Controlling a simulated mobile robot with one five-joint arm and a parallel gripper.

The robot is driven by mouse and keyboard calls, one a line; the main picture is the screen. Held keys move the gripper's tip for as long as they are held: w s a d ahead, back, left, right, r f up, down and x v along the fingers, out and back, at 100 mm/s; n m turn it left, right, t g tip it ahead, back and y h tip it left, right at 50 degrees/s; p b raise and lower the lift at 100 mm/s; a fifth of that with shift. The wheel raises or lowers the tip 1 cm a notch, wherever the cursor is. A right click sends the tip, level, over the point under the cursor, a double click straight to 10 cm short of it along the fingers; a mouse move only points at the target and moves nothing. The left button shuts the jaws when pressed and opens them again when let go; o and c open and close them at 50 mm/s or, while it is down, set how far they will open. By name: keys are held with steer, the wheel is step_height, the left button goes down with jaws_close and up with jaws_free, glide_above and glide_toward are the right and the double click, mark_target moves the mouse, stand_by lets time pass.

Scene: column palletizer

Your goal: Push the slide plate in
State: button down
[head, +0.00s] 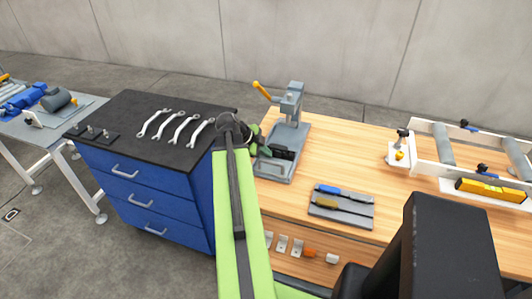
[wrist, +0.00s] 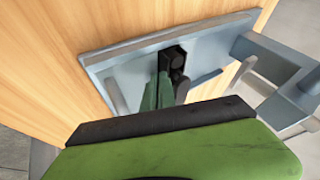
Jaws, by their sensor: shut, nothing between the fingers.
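A grey press (head: 291,108) with a yellow-handled lever stands on the wooden bench. Its flat base (head: 275,172) has raised edges; the base also shows in the wrist view (wrist: 105,67). I cannot clearly tell the slide plate apart from this grey base, and my gripper hides part of the area. My gripper (head: 284,153) is shut and empty, low over the base in front of the press column. In the wrist view my gripper (wrist: 176,62) has its dark tips close to the base; whether they touch it I cannot tell.
A tool tray (head: 341,207) lies right of the press on the bench (head: 365,150). A white frame with rollers (head: 443,150) stands further right. A blue drawer cabinet (head: 140,190) with several wrenches on top is at left. Bare bench lies behind the tray.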

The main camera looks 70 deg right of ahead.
steer(key=d, duration=0.9)
steer(key=w+d, duration=0.1)
steer(key=d, duration=0.4)
steer(key=shift+s+d+r, duration=0.1)
steer(key=shift+d, duration=0.05)
